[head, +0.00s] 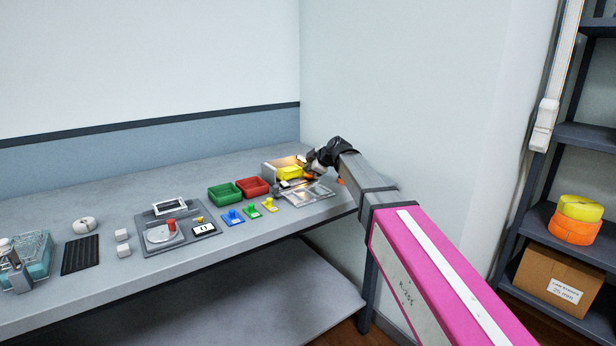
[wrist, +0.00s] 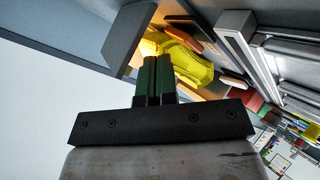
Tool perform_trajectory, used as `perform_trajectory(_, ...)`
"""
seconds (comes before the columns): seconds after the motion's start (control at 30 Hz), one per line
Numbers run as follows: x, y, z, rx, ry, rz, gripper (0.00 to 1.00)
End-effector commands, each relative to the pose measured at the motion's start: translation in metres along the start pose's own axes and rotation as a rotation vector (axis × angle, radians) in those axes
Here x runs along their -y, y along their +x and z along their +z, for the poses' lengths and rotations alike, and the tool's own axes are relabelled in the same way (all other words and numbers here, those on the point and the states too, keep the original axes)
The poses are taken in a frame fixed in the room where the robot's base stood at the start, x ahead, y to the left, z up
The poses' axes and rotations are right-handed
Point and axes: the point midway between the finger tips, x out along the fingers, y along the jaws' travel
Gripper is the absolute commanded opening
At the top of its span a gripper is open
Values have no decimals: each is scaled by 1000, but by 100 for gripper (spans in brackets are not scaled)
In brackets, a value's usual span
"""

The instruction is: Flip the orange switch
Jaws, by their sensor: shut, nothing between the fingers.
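My gripper (head: 309,168) is at the right end of the bench, by a lit grey box (head: 269,169). In the wrist view its two dark fingers (wrist: 154,58) are together with nothing between them. They point toward a yellow object (wrist: 190,62) in the glow at the box; whether they touch it I cannot tell. The yellow object also shows in the head view (head: 289,173). An orange patch (head: 308,178) shows just below my gripper, partly covered; I cannot tell if it is the orange switch. No switch shape is clear in either view.
A metallic tray (head: 308,196) lies in front of the box. Red (head: 252,187) and green (head: 224,194) bins stand to its left. The wall (head: 400,110) is close behind my arm.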

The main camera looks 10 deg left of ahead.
Motion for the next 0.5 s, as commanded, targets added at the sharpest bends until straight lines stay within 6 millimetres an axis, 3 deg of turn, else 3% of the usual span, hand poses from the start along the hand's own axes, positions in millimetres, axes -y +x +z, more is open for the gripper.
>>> perform_trajectory(0.5, -15, -21, -16, -1, -3, 3, 0)
